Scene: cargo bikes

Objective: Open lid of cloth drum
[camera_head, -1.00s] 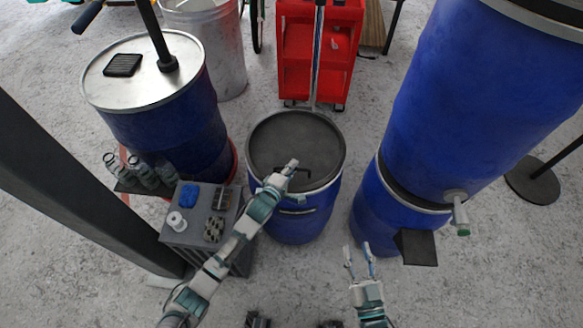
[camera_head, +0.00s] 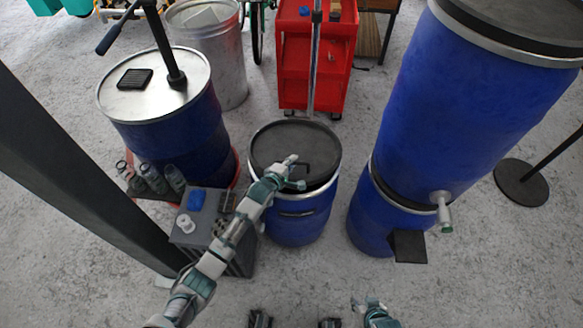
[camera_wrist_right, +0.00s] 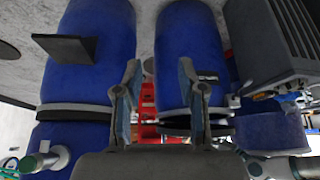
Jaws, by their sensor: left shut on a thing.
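The cloth drum (camera_head: 297,228) is a blue barrel with a silver rim, standing in the middle of the head view. Its dark grey lid (camera_head: 274,138) lies over the top. A dark edge shows below the lid at the front right; whether it is slightly raised I cannot tell. My left gripper (camera_head: 297,174) is shut on the lid handle (camera_head: 306,167), which it partly hides. My right gripper (camera_head: 368,303) is low in the head view, apart from the drum. In the right wrist view its fingers (camera_wrist_right: 160,95) are spread and empty, with the drum (camera_wrist_right: 188,45) beyond them.
Stacked large blue barrels (camera_head: 460,110) stand right of the drum, with a tap (camera_head: 443,208). A grey cabinet (camera_head: 236,262) with small items and a silver-topped blue drum (camera_head: 165,130) stand left. A red cart (camera_head: 300,70) is behind. The floor in front is clear.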

